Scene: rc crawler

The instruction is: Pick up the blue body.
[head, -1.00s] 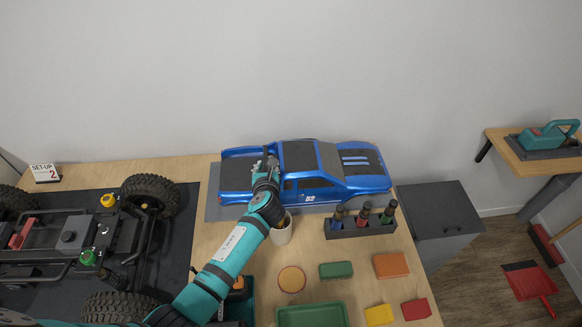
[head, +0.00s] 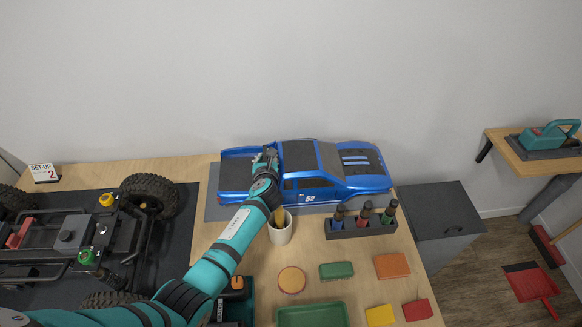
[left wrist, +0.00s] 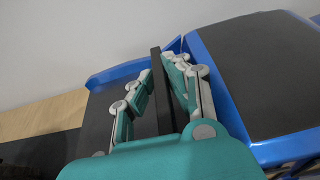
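The blue body (head: 352,182), a truck shell with black panels, lies upright on a grey mat (head: 214,212) at the back of the bench. My left gripper (head: 268,156) is over its left half, between the bed and the cab. In the left wrist view, the fingers of my left gripper (left wrist: 160,75) stand on both sides of a dark bar (left wrist: 157,62) in front of the cab roof (left wrist: 270,70). The fingertips are close to the bar; whether they press on it cannot be told. My right gripper is not in view.
A white cup (head: 281,234) stands beside my left forearm. A black rack (head: 361,231) with several bottles stands in front of the body. A wheeled chassis (head: 75,245) fills the left side.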

